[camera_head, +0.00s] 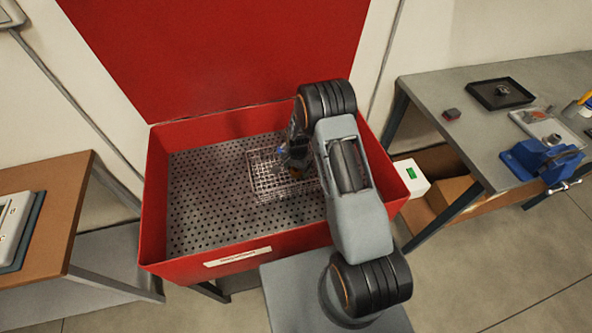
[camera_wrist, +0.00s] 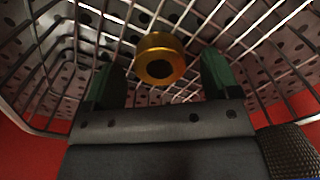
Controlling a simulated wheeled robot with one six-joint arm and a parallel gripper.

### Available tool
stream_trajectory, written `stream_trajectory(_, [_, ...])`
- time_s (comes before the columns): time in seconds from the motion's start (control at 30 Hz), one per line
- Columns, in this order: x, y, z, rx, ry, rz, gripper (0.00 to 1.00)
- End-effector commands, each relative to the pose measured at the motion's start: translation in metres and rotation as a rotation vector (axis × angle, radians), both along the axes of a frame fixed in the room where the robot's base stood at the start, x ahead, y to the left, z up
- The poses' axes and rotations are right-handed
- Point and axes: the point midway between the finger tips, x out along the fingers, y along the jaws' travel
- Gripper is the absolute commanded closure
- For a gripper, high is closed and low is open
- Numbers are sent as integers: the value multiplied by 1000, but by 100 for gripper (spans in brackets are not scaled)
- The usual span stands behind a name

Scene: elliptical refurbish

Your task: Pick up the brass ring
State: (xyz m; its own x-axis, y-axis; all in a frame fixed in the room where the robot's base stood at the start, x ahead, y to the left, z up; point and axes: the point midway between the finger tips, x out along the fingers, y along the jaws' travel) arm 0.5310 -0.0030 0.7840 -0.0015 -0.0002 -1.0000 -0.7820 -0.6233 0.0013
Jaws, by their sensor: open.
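The brass ring (camera_wrist: 161,58) shows in the wrist view as a short gold cylinder with a dark hole. It is in a wire basket (camera_wrist: 52,68), against the wire mesh. My gripper (camera_wrist: 160,80) is open, with one dark green finger on each side of the ring and a gap to both. Whether the fingertips reach past the ring is hard to tell. In the head view my gripper (camera_head: 294,165) is down over the wire basket (camera_head: 262,190), and my arm hides part of it. The ring is too small to make out clearly there.
The basket stands inside a red tub (camera_head: 155,200) with a perforated grey floor (camera_head: 200,215) and raised walls. A bench with a blue vise (camera_head: 540,158) and a black tray (camera_head: 500,94) is at the right. A brown table (camera_head: 60,215) is at the left.

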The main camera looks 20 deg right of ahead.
Motion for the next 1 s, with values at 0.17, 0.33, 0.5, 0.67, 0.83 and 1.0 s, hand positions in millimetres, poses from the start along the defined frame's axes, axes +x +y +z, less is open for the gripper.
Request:
stream_trajectory(0.17, [0, 0, -11, 0, -1, 0, 18])
stream_trajectory(0.33, [0, 0, -13, 0, -1, 0, 18])
stream_trajectory(0.5, [0, 0, -12, 0, -1, 0, 28])
stream_trajectory(0.67, [0, 0, -12, 0, -1, 0, 43])
stream_trajectory(0.83, [0, 0, -12, 0, -1, 0, 59])
stream_trajectory(1.0, [0, 0, -12, 0, -1, 0, 76])
